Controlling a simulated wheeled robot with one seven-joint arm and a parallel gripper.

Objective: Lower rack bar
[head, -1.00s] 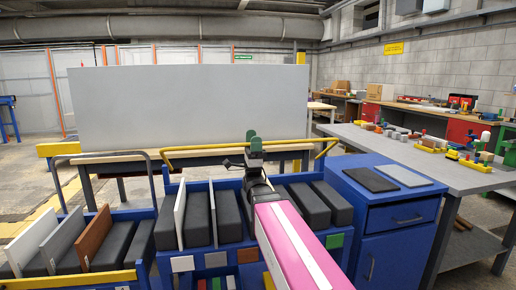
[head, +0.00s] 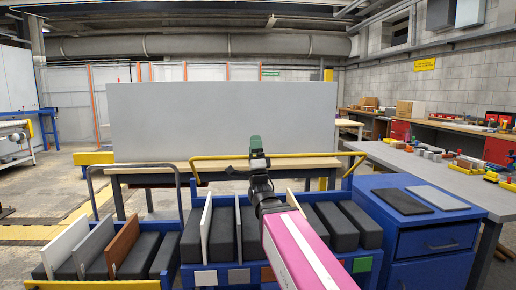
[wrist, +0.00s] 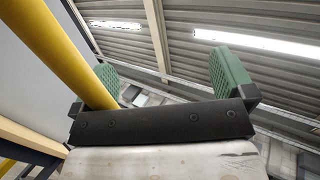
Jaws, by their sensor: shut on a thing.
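The yellow rack bar (head: 310,155) runs across the back top of the blue rack in the head view, bending down at both ends. In the wrist view the yellow bar (wrist: 62,45) slants down from the upper left to the gripper. My gripper (head: 257,147), with green fingertips, is at the bar left of its middle and shut on it. In the wrist view its two green fingers (wrist: 172,75) look spread around the bar's thickness, with the bar against the left one; the contact is partly hidden by the black plate.
A large grey board (head: 220,122) stands upright behind the bar on a wooden-topped table (head: 150,172). The rack holds several dark slabs (head: 360,222). A blue cabinet (head: 420,240) stands close on the right, beside a grey worktable (head: 460,195). Open floor lies at the left.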

